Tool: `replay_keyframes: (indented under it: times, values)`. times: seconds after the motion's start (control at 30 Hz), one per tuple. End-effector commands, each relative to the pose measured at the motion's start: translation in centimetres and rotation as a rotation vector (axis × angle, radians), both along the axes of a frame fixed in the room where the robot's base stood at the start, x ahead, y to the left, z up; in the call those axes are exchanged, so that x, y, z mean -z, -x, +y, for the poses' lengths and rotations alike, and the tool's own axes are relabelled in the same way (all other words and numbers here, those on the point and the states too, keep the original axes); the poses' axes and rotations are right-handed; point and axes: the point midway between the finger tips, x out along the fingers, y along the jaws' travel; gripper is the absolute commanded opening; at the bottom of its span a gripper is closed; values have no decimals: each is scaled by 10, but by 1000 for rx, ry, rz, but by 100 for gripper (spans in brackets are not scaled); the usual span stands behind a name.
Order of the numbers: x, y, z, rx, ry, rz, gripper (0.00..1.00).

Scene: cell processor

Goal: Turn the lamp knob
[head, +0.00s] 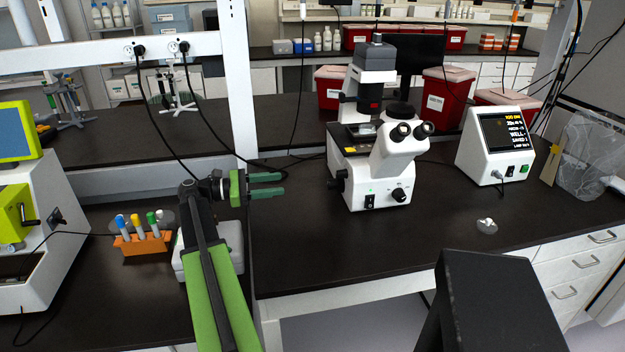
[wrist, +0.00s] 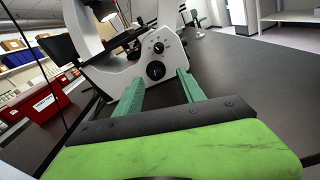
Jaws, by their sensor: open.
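The white microscope (head: 375,183) stands on the dark bench. Its front has a dark knob (head: 399,195) and a dark switch (head: 370,201); its left side has a larger dark knob (head: 336,183). None carries a readable label, so I cannot tell which is the lamp knob. My gripper (head: 282,184) is left of the microscope, fingers pointing right toward it, apart from it and empty. In the wrist view the green fingers of my gripper (wrist: 161,76) are spread open.
A white display unit (head: 495,150) with lit text stands right of the microscope. A small clear dish (head: 487,226) lies on the bench. An orange tube rack (head: 143,243) stands at left. A white post (head: 238,100) rises behind my gripper. The bench before the microscope is clear.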

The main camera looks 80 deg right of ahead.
Motion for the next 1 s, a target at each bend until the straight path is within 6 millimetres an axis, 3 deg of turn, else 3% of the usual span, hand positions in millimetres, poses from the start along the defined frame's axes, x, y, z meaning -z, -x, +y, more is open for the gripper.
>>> replay_keyframes:
  times: [0.33,0.8,1.0]
  values:
    - [-6,23,-9,13,-7,37,47]
    - [-6,122,-55,6,-5,35,47]
    - [-6,148,-68,2,-5,34,47]
